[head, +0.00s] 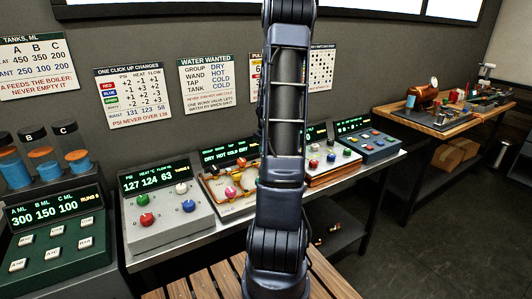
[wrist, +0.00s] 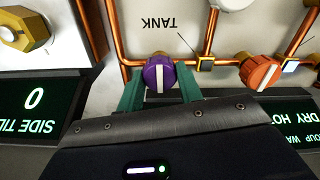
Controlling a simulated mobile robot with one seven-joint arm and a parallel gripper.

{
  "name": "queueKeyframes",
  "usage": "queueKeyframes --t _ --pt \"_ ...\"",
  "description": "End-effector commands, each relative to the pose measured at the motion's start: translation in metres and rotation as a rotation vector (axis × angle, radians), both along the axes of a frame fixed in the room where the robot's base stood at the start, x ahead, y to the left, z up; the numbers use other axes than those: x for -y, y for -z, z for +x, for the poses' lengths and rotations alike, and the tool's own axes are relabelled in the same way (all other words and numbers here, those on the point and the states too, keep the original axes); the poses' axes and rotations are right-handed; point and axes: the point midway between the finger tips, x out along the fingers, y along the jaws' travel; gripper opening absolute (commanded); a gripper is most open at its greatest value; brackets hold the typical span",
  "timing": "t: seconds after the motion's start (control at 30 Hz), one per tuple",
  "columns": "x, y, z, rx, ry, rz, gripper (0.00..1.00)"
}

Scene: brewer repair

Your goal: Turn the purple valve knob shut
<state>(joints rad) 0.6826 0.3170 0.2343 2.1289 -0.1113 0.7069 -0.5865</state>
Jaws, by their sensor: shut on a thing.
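The purple valve knob (wrist: 157,74) is in the wrist view, on a pale panel under the upside-down label TANK. Its white stripe runs nearly upright in the picture, along the pointer line's side of the copper pipe. My gripper (wrist: 161,88) has its two green fingers on either side of the knob, shut on it. In the head view my arm crosses the middle and covers part of the valve board (head: 212,205); the purple knob and my gripper cannot be made out there.
An orange knob (wrist: 261,72) sits close to the right in the wrist view, with copper pipes around. A yellow knob (wrist: 22,30) is at the left. In the head view, a grey button box (head: 165,225) and a blue box (head: 368,145) flank the board.

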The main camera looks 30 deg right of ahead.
Motion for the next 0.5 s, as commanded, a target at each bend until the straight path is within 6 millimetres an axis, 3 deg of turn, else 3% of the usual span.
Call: queueKeyframes --t 0.2,0.23,0.3,0.33,0.5 --pt "0.0004 -0.0008 0.0008 0.002 -0.001 -0.002 0.13" --pt "0.0004 -0.0008 0.0008 0.002 -0.001 -0.002 0.40" --pt "0.0004 -0.0007 0.0007 0.001 0.000 -0.002 0.53" --pt "0.0003 -0.0007 0.0006 0.001 0.000 -0.001 0.57" --pt "0.0002 -0.0004 0.0004 0.001 0.000 -0.001 0.57"
